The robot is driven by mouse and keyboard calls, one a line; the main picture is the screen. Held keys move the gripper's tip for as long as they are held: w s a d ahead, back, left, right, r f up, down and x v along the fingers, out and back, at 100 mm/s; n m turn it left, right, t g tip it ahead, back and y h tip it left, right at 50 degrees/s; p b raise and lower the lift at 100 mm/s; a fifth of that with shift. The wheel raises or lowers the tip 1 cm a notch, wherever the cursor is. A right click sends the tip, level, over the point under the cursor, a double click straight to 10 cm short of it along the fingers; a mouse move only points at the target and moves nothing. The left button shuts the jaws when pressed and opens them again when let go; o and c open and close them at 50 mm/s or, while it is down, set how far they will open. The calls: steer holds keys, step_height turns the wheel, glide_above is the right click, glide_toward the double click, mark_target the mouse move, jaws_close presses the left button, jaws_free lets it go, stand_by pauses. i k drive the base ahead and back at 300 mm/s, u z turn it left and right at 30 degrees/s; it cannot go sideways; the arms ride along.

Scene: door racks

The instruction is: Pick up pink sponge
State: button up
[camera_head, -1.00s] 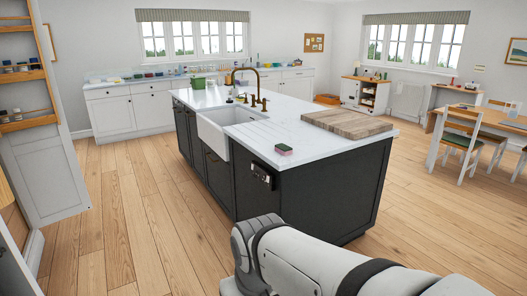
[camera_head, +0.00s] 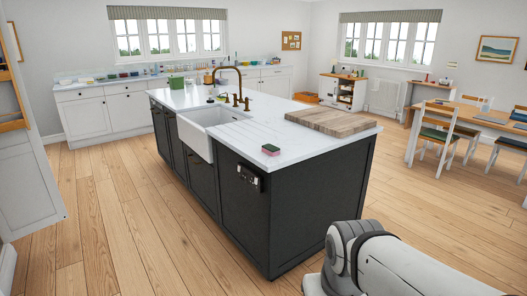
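My arm shows at the lower right, below and to the right of the island. My gripper is outside the picture.
A wooden board (camera_head: 331,121) lies on the island to the right of the sponge. A white sink (camera_head: 208,122) with a brass tap (camera_head: 236,80) is behind left. A black fitting (camera_head: 249,178) sits on the island's side. Wooden floor (camera_head: 130,225) is clear at left.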

mark_target(271, 150)
steer(key=z, duration=0.25)
steer(key=i, duration=2.7)
steer(key=u, duration=0.2)
